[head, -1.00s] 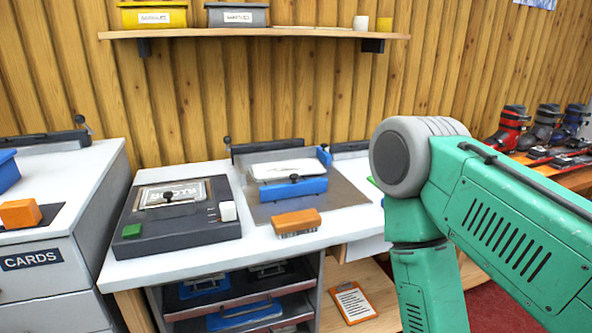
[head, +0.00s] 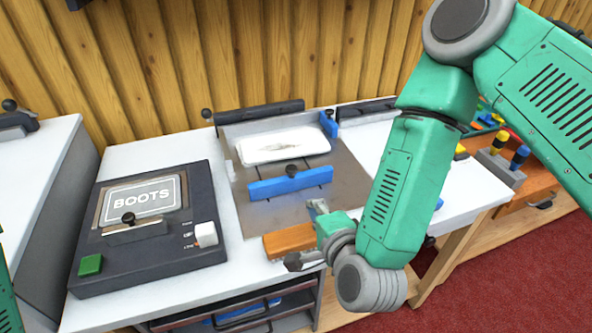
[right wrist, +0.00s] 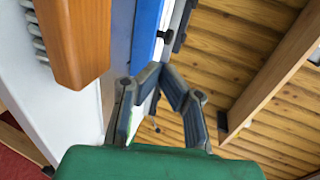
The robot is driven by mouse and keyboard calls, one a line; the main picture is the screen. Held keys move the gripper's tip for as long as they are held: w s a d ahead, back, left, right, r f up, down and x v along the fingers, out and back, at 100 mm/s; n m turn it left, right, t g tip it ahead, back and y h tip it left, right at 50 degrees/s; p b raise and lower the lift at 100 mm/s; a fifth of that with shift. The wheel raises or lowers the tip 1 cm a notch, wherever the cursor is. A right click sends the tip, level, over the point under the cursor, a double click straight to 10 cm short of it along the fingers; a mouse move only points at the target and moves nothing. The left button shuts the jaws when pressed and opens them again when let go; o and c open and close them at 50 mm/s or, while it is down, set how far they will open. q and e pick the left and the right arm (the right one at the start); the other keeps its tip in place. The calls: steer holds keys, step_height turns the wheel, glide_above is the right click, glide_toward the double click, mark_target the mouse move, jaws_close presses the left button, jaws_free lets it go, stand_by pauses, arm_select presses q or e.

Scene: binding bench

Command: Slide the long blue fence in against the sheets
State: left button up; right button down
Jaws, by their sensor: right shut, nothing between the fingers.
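The long blue fence (head: 290,184) lies across the metal plate (head: 345,175), with a dark knob at its middle. The white sheets (head: 285,146) lie behind it, and a strip of bare plate shows between them. A short blue stop (head: 329,124) stands at the sheets' right end. My right gripper (head: 318,207) is shut and empty, in front of the fence's right part and beside the orange block. In the right wrist view its fingertips (right wrist: 165,72) meet near the blue fence (right wrist: 146,35); I cannot tell whether they touch it. My left gripper is out of view.
The orange block (head: 290,241) lies at the bench's front edge, close to my right gripper. A dark machine (head: 150,255) marked BOOTS stands to the left. The orange block also looms in the right wrist view (right wrist: 80,40).

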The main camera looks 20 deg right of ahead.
mark_target(293, 174)
steer(key=x, duration=0.7)
steer(key=d+x, duration=0.1)
steer(key=x, duration=0.3)
steer(key=shift+w+r, duration=0.2)
steer(key=shift+r, duration=0.1)
steer(key=shift+w+a, duration=0.1)
steer(key=shift+w, duration=0.15)
steer(key=shift+w+a, duration=0.1)
steer(key=shift+w, duration=0.1)
steer(key=shift+a, duration=0.2)
steer(key=shift+w, duration=0.15)
